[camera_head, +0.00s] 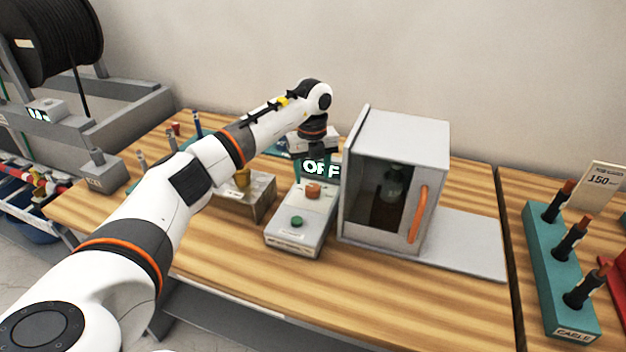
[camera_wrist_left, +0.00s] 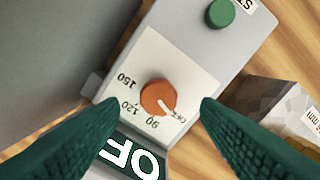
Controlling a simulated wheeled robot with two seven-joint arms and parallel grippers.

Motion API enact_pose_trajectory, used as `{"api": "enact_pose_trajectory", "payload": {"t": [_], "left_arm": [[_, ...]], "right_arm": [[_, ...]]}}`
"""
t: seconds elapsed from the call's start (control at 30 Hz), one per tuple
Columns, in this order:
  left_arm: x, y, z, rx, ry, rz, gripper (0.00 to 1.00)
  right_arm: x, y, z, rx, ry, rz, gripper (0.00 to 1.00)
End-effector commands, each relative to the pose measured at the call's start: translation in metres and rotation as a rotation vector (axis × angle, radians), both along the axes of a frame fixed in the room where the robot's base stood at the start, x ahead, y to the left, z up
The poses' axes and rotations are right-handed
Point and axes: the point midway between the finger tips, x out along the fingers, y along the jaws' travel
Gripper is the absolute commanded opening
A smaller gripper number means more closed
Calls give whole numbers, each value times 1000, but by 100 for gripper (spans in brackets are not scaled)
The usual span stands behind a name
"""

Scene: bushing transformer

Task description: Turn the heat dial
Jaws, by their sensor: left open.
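The heat dial (camera_head: 313,191) is an orange knob on a grey control box (camera_head: 287,232). In the left wrist view the dial (camera_wrist_left: 158,98) has a white pointer mark directed at the OFF label, with 90, 120 and 150 marked around it. My left gripper (camera_wrist_left: 158,108) is open, its two green fingers on either side of the dial in that view and apart from it. In the head view the left gripper (camera_head: 313,153) is above the box's far end, partly hidden by its wrist. A display (camera_head: 321,170) reads OFF. My right gripper is not in view.
A green button (camera_head: 297,221) sits on the near end of the box. A grey oven-like chamber (camera_head: 397,180) with an orange handle (camera_head: 418,214) stands close on the right. A teal rack (camera_head: 562,285) is far right. Bare table lies in front.

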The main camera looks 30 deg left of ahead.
Motion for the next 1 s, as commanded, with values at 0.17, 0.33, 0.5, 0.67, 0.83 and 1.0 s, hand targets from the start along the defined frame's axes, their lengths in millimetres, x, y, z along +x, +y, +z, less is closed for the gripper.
{"api": "enact_pose_trajectory", "payload": {"t": [0.17,0.33,0.5,0.67,0.83,1.0], "left_arm": [[0,-1,-27,0,3,0,57],[0,0,-41,-1,1,-1,57],[0,0,-43,0,-1,-1,57],[0,0,-43,0,-1,-1,54],[0,0,-43,0,-1,-1,26],[0,0,-43,-1,-1,-2,13]], "right_arm": [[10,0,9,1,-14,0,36],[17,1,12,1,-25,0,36],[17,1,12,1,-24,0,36],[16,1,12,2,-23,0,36],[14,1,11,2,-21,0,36],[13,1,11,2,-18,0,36]]}}
